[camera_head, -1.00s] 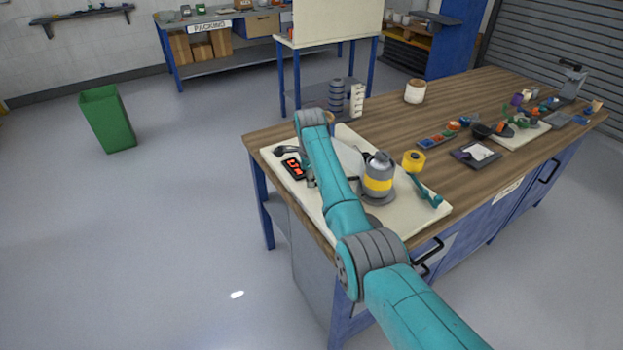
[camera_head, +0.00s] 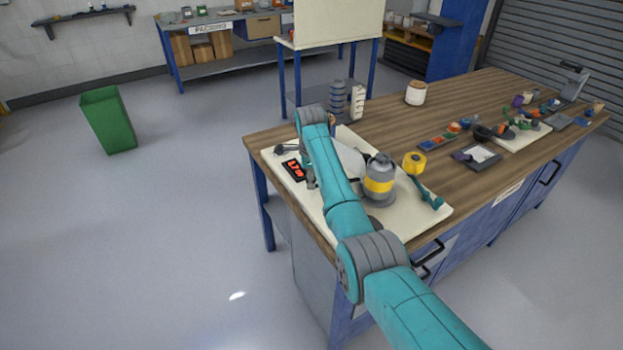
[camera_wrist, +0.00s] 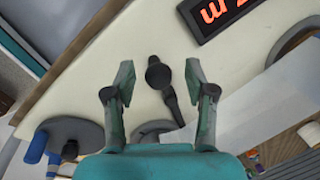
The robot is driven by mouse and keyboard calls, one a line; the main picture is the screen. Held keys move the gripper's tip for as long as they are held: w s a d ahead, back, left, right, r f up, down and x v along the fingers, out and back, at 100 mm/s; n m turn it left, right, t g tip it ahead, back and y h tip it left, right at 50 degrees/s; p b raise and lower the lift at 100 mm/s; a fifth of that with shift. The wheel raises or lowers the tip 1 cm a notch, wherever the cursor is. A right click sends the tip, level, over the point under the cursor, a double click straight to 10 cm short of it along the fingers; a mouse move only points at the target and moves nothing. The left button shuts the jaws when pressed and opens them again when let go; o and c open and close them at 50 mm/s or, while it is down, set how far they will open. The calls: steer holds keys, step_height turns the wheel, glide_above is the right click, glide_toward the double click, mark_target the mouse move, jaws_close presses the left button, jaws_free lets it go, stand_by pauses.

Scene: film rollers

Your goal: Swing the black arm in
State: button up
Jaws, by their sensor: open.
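The black arm (camera_wrist: 171,100), a short dark lever with a round knob (camera_wrist: 158,74) at its end, shows in the wrist view over the cream board. The knob lies between the two fingertips of my gripper (camera_wrist: 157,80), with a gap on both sides. The lever's lower end meets a dark round base (camera_wrist: 152,131), partly hidden by my gripper. My gripper is open and holds nothing. In the head view my wrist hides most of this spot; my gripper (camera_head: 311,184) shows only in part, low over the board (camera_head: 322,207).
A display with red digits (camera_head: 294,169) lies beside my gripper; it also shows in the wrist view (camera_wrist: 216,14). A grey bottle-shaped unit with a yellow band (camera_head: 379,184) stands to the right.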

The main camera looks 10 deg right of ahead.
step_height(320, 180, up, 11)
steer(key=s, duration=0.2)
steer(key=shift+a+f, duration=0.2)
steer(key=shift+a, duration=0.1)
